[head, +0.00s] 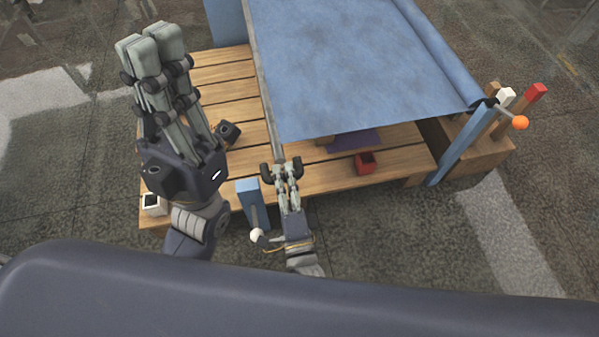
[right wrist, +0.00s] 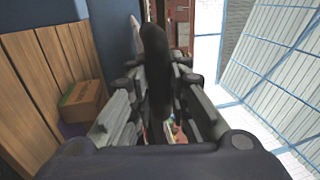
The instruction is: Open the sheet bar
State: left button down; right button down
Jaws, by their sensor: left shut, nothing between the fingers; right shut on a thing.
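A blue sheet (head: 345,60) is spread over the wooden table, with the long thin grey sheet bar (head: 267,95) along its left edge. My right gripper (head: 283,168) is at the near end of this bar, by the table's front edge. In the right wrist view a thick dark bar end (right wrist: 158,85) stands between its fingers, and the gripper is shut on it. The fingers hide part of the bar end. My left gripper (head: 150,42) is shut and empty, raised above the table's left side, close to the head camera.
A blue post (head: 248,192) and a white ball knob (head: 257,235) are left of my right gripper. A red box (head: 366,162) and a purple mat (head: 357,141) lie beneath the sheet's near edge. An orange ball (head: 520,122) sticks out at the far right. A cardboard box (right wrist: 80,101) shows in the right wrist view.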

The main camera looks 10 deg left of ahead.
jog(key=shift+s+a+f, duration=0.1)
jog(key=shift+s+a, duration=0.15)
jog(key=shift+a, duration=0.05)
jog(key=c, duration=1.5)
grip_release()
jog(key=shift+w, duration=0.1)
jog(key=shift+d, duration=0.1)
jog(key=v, duration=1.2)
